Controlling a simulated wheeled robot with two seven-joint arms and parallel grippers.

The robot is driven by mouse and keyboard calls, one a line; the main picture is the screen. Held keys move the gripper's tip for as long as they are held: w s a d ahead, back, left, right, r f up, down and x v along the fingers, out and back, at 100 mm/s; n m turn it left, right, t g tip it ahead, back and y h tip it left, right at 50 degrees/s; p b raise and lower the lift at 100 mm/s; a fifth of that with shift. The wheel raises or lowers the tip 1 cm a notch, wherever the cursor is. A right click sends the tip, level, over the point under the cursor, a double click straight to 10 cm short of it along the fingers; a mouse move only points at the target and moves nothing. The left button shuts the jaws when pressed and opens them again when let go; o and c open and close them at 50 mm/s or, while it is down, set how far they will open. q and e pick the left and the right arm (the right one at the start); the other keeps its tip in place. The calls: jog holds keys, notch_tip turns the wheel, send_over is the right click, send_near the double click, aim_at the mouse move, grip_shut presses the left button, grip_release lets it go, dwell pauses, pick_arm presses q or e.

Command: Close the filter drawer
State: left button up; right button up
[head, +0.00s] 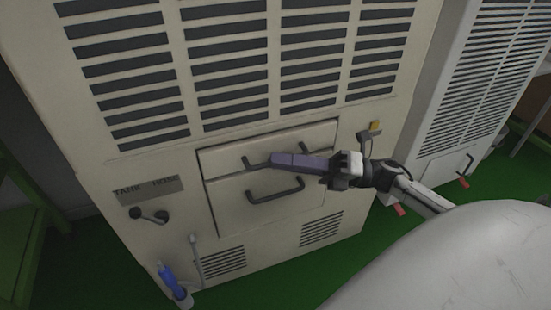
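A beige machine cabinet (90,160) fills the middle of the head view. It has an upper drawer front (225,157) and a lower one (230,208), each with a dark bar handle; the lower handle (275,195) is in plain view. No label tells which is the filter drawer. A dark gap runs along the upper front's top edge; how far it stands out is unclear. My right gripper (278,160) reaches in from the right, its long purple-grey end across the upper handle. Whether it touches the handle or front, and its opening, cannot be told. My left gripper is out of view.
A crank-like handle (150,215) sticks out below a nameplate (148,190). A blue-ended hose (172,282) hangs at the lower left. A second louvred cabinet (470,90) stands at the right. Green floor (285,280) shows in front.

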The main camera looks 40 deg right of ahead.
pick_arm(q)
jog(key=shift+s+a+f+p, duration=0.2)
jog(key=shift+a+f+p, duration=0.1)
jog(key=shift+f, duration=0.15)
pick_arm(e)
jog(key=v, duration=0.8)
jog(key=shift+d, duration=0.15)
jog(key=shift+s, duration=0.1)
